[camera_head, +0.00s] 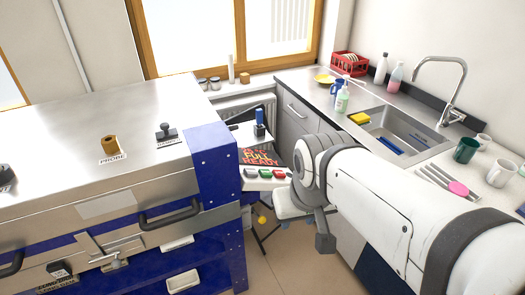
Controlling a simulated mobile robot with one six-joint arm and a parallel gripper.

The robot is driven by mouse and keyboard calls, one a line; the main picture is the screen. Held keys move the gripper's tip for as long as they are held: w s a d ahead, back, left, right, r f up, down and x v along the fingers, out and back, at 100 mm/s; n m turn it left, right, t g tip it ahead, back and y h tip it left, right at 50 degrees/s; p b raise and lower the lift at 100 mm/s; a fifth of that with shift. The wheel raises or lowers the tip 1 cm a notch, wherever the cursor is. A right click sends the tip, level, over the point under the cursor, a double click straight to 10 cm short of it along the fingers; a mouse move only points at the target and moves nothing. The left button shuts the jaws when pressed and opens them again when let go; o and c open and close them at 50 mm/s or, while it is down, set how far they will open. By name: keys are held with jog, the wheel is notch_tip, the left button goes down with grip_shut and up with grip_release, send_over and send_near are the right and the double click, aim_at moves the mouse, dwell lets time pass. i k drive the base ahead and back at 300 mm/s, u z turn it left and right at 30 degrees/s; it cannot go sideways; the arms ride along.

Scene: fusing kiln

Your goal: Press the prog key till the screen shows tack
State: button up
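The controller screen (262,157) stands just right of the kiln's blue corner. It shows red and yellow lettering on black; the lower lines read "FULL" and "READY", and the top line is too small to read. Below it is a pale key panel (266,184) with a short row of coloured keys (265,173), one of them red and one green. Their labels are too small to read, so I cannot tell which is prog. My arm comes in from the lower right, and its wrist is just right of the panel. My gripper (322,238) shows only in part; its fingers cannot be made out.
The steel-topped kiln (60,130) with handles and latches fills the left. A probe block (110,145) and a black-knobbed stamp (167,134) stand on it. At right, a counter with a sink (405,128) holds mugs, bottles and a red rack (350,64). Floor shows between.

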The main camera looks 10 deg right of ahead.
aim_at(248, 172)
jog(key=i, duration=1)
jog(key=z, duration=0.05)
